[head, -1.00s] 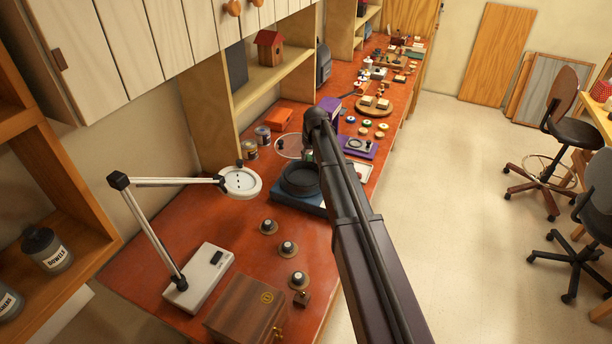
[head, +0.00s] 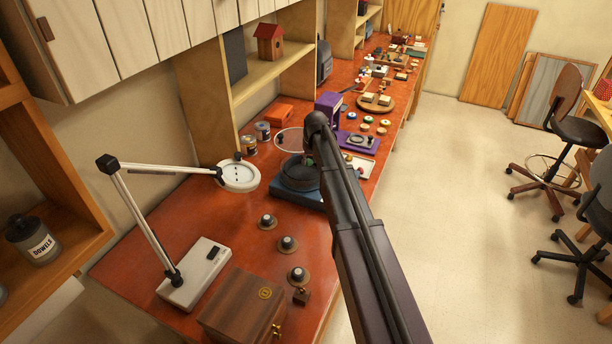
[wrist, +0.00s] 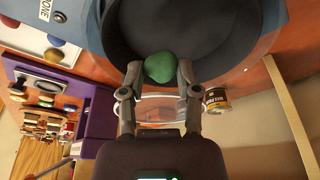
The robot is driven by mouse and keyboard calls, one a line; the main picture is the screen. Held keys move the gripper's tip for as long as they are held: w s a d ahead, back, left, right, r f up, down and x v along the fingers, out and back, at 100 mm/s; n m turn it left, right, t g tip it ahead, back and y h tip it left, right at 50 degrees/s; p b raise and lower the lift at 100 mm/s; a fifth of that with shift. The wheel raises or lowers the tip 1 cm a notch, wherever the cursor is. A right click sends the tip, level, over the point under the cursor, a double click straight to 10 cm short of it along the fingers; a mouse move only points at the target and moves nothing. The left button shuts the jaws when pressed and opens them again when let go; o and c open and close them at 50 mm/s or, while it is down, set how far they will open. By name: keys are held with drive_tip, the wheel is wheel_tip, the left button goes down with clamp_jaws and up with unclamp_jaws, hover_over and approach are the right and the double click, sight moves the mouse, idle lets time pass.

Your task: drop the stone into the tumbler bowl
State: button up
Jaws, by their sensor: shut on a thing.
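A green stone (wrist: 160,67) sits between the fingertips of my gripper (wrist: 160,76) in the wrist view, and the gripper is shut on it. The dark tumbler bowl (wrist: 215,35) fills the top of the wrist view, and the stone shows against its inside. I cannot tell how high the stone is above the bowl floor. In the head view, the bowl (head: 297,182) stands on a blue base (head: 292,196) on the red bench.
A clear round disc (head: 289,137) stands just behind the bowl. A magnifier lamp (head: 238,178) is to the left and a purple device (head: 329,104) is behind. Several small round knobs (head: 288,243) and a wooden box (head: 243,308) are in front. The red bench (head: 200,220) is partly clear.

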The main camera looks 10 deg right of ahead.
drive_tip(key=shift+f, duration=0.45)
drive_tip(key=o, duration=1.1)
drive_tip(key=shift+c, duration=0.2)
drive_tip(key=shift+r, duration=0.2)
